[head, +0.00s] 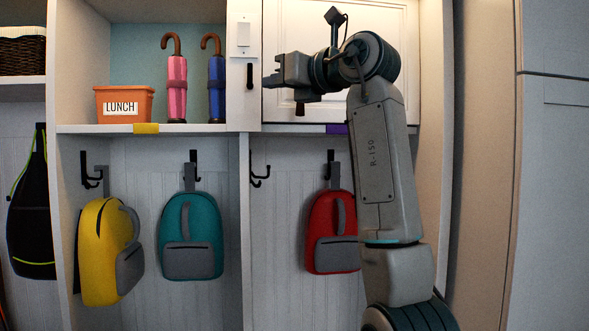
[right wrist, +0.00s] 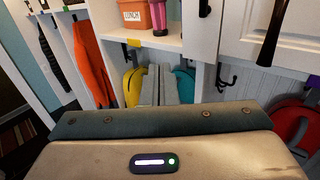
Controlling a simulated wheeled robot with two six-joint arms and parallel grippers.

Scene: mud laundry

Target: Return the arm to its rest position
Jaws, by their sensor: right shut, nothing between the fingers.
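My right arm rises at the right of the head view and bends left at the top. Its gripper (head: 272,76) points left, raised in front of the white cabinet door (head: 390,22). The gripper is shut and holds nothing. In the right wrist view its grey fingers (right wrist: 160,85) are together, with the yellow and teal backpacks behind them. My left gripper is not in view.
An orange LUNCH bin (head: 123,104), a pink umbrella (head: 176,88) and a blue umbrella (head: 216,88) stand on the shelf. Yellow (head: 98,252), teal (head: 191,237) and red (head: 325,235) backpacks hang below. The arm partly covers the red one.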

